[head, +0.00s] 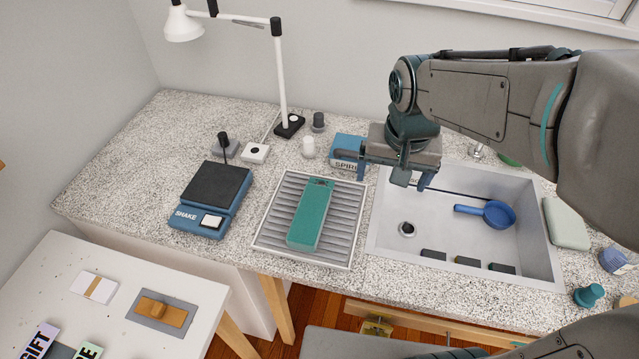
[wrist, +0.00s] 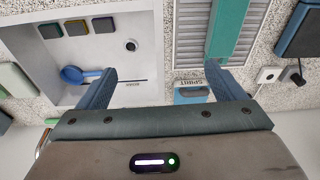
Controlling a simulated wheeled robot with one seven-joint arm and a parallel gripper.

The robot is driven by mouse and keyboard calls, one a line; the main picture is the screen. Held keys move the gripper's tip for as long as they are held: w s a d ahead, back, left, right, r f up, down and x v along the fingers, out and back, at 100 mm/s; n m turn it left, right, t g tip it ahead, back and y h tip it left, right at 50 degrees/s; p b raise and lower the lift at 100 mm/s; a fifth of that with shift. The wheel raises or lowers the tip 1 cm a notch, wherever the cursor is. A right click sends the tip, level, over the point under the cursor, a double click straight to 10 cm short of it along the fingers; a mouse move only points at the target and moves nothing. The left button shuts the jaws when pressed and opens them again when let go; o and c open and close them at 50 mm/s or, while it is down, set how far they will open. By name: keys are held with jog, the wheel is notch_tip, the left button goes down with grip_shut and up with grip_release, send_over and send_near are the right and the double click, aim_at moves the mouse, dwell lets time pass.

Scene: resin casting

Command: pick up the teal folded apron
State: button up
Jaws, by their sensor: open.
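The teal folded apron (head: 309,216) is a long, narrow block lying on the grey ribbed rack (head: 344,226), left of the sink. In the wrist view the apron (wrist: 228,28) shows at the upper right, beyond my right-hand finger. My gripper (head: 394,178) is open and empty, above the sink's back left corner. It is to the right of the apron and apart from it. In the wrist view my gripper's two fingers (wrist: 160,75) stand wide apart with nothing between them.
A blue box marked SPIRIT (head: 349,146) stands behind the rack near my gripper. A blue scale (head: 212,198) is left of the rack. The sink (head: 455,235) holds a blue pan (head: 497,215). A white lamp (head: 279,80) stands at the back.

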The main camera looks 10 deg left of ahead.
jog(key=w+a+f, duration=0.3)
jog(key=a, duration=0.4)
jog(key=g, duration=0.2)
send_near(310, 210)
jog(key=shift+m, duration=0.3)
jog(key=f, duration=0.6)
jog(key=shift+s+a+p, duration=0.15)
jog(key=shift+s+p, duration=0.15)
jog(key=shift+w+f+p, duration=0.15)
jog(key=shift+f+p, duration=0.75)
jog(key=shift+f, duration=1.7)
jog(key=c, duration=1.1)
